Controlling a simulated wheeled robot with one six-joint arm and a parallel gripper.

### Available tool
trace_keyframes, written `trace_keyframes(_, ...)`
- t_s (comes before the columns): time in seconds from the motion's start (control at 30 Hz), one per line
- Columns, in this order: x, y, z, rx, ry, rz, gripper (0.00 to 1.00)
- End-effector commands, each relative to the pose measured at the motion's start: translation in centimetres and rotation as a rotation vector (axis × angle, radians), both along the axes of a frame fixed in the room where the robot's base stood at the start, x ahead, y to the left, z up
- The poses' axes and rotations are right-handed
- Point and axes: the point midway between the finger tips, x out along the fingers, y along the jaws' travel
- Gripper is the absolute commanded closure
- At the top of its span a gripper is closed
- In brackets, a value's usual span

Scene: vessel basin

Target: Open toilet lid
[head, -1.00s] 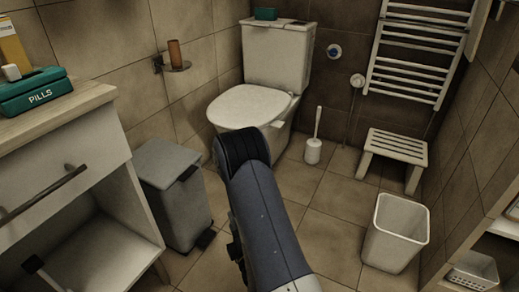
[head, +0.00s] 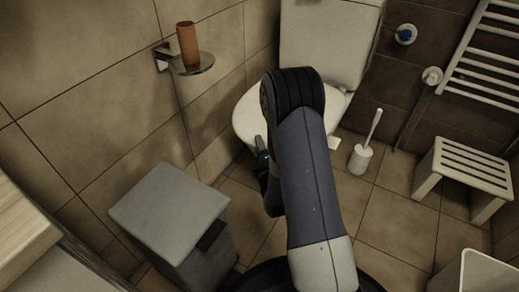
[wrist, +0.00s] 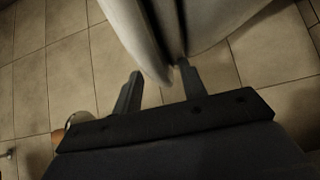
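The white toilet lid (head: 247,112) lies shut on the bowl, below the cistern (head: 322,45) in the head view. My arm hides its middle and right front. In the wrist view, a pale curved edge (wrist: 150,45), seemingly of the toilet's lid or seat, reaches down toward the gap between my fingers. My gripper (wrist: 160,87) is open, with its two dark fingers apart. I cannot tell whether either finger touches the edge. In the head view the fingertips are hidden behind my arm.
A grey pedal bin (head: 172,215) stands left of my arm. A brown cup (head: 187,45) sits in a wall holder. A toilet brush (head: 361,157), a slatted stool (head: 465,170) and a white bin (head: 487,272) are on the right. Tiled floor is free between them.

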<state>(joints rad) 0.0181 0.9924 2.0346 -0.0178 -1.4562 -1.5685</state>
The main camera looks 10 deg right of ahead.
Motion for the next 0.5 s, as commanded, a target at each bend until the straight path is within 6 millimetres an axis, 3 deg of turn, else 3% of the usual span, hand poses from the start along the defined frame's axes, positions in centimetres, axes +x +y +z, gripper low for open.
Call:
trace_keyframes(0.27, 0.2, 0.01, 0.03, 0.0, 0.0, 0.0, 0.6)
trace_keyframes(0.5, 0.19, 0.0, 0.01, 0.0, 0.0, 0.0, 0.79)
